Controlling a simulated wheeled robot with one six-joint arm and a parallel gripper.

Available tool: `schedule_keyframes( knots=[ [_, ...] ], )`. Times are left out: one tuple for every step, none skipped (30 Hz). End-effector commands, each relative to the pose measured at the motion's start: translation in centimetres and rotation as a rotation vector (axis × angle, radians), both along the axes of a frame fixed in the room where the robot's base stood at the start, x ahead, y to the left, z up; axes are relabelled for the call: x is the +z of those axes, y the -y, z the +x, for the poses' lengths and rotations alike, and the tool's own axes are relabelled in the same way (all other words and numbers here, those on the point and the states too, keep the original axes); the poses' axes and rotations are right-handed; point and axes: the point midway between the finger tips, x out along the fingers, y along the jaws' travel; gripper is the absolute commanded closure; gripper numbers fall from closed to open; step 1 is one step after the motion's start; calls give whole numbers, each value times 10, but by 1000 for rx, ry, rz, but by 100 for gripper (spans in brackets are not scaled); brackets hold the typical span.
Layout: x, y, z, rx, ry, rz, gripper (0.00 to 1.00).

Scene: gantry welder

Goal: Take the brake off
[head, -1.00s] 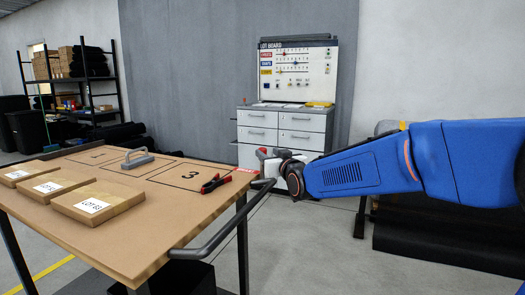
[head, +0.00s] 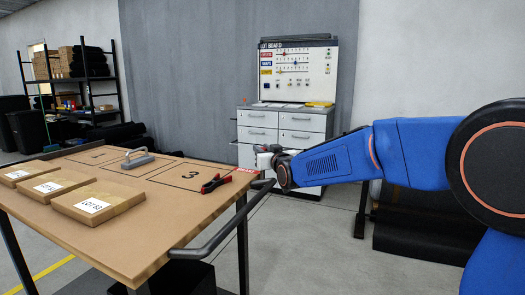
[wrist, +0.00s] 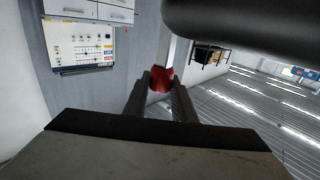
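My gripper (head: 265,158) is beyond the right end of the wooden-topped table (head: 120,232), with the blue arm reaching in from the right. In the wrist view its two dark fingers (wrist: 160,90) stand apart, with a rounded red piece (wrist: 160,79) showing between their tips. I cannot tell whether the fingers press on it or whether it is a brake part. A dark tubular handle (head: 222,232) runs along the table's near right end. No brake can be clearly made out.
On the table lie several boxes including a front one (head: 98,203), a grey handled block (head: 138,161) and a red-and-black clamp (head: 215,183). A grey drawer cabinet (head: 285,135) with a lot board (head: 298,70) stands behind. Dark rolls (head: 430,235) lie at right. Floor between is clear.

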Motion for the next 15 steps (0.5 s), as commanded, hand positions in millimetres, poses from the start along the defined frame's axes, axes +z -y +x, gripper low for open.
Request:
schedule_keyframes(
  knots=[
    [0, 0, 0, 0, 0, 0, 100],
    [0, 0, 0, 0, 0, 0, 100],
    [0, 0, 0, 0, 0, 0, 100],
    [0, 0, 0, 0, 0, 0, 100],
    [0, 0, 0, 0, 1, 0, 100],
    [0, 0, -1, 0, 5, -2, 100],
    [0, -1, -2, 1, 11, -4, 100],
    [-1, -1, -3, 1, 19, -7, 100],
    [-1, -3, -5, 2, 34, -12, 100],
    [-2, -3, -7, 3, 48, -17, 100],
    [-2, -4, -9, 4, 65, -23, 100],
    [-2, -6, -12, 4, 89, -32, 100],
    [-3, -7, -15, 4, 108, -39, 100],
    [-3, -7, -17, 4, 127, -47, 100],
    [-4, -8, -20, 3, 151, -56, 100]
  ],
)
